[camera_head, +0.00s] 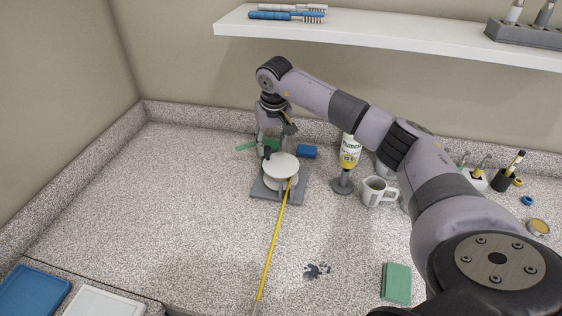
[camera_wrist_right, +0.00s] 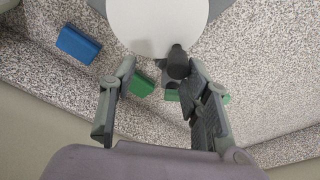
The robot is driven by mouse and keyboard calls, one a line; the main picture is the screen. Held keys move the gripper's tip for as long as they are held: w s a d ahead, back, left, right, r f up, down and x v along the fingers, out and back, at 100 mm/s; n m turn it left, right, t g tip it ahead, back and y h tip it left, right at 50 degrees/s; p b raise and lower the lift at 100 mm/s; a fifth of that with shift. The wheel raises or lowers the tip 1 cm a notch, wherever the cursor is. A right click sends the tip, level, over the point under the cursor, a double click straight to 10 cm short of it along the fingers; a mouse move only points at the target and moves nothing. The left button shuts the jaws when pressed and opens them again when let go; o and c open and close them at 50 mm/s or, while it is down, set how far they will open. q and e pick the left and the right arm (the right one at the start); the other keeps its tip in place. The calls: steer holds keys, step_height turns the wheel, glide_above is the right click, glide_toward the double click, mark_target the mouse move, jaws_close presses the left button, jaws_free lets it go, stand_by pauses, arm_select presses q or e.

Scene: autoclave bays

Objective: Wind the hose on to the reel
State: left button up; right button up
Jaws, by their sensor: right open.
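The reel has a white disc (camera_head: 281,165) on a grey base plate (camera_head: 265,191) and stands on the counter. The yellow hose (camera_head: 270,244) runs from the reel toward the front edge. A dark upright knob (camera_head: 267,153) stands at the disc's far rim; it also shows in the right wrist view (camera_wrist_right: 177,62). My right gripper (camera_head: 276,138) is open at the reel's far side. In the right wrist view its fingers (camera_wrist_right: 161,70) stand apart, with the knob between them, nearer the right finger. Whether they touch it I cannot tell. My left gripper is out of view.
A blue block (camera_head: 307,152) and a green item (camera_head: 246,145) lie behind the reel. A bottle (camera_head: 350,151), a grey stand (camera_head: 342,183) and a mug (camera_head: 378,191) are to its right. A green sponge (camera_head: 396,283) lies front right. The counter left of the reel is clear.

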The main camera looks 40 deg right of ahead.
steer(key=shift+w+d, duration=0.15)
steer(key=shift+d, duration=0.3)
steer(key=shift+d, duration=0.15)
steer(key=shift+d+r, duration=0.15)
steer(key=shift+d, duration=0.55)
steer(key=shift+s+d+f, duration=0.2)
steer(key=shift+d, duration=0.45)
